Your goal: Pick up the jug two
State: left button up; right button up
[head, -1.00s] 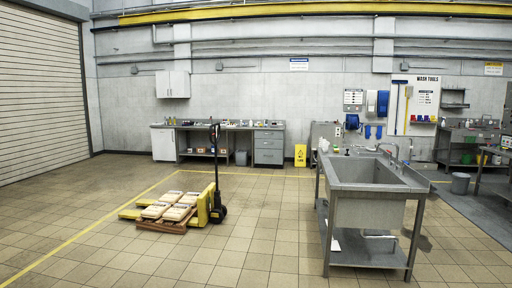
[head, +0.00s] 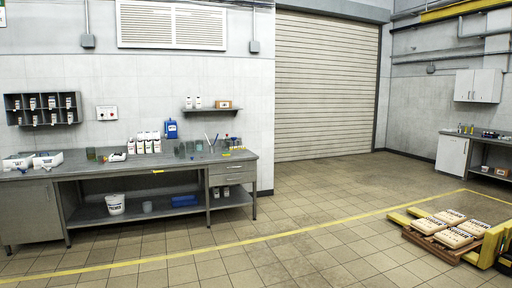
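I cannot make out a jug marked two in the head view. A grey workbench (head: 120,169) stands along the left wall with many small items on it. Several white bottles (head: 148,145) stand close together near its middle. A blue container (head: 171,129) sits behind them at the wall. Clear glassware (head: 181,150) stands to their right; its details are too small to tell. A white bucket (head: 115,204) and a blue bin (head: 185,200) are on the bench's lower shelf. Neither of my grippers shows.
A pallet with labelled sacks (head: 453,235) and a yellow pallet truck (head: 490,246) stand at the lower right. A roller shutter (head: 325,85) closes the back wall. The tiled floor (head: 260,262) before the bench is clear, crossed by a yellow line.

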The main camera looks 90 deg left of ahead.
aim_at(199, 147)
jog(key=u, duration=3.25)
jog(key=i+l+z, duration=0.1)
jog(key=i+z, duration=0.35)
jog(key=i, duration=6)
jog(key=i+u, duration=0.25)
jog(key=i, duration=0.2)
jog(key=i+l+u, duration=0.15)
jog(key=i+u, duration=0.15)
jog(key=i, duration=0.15)
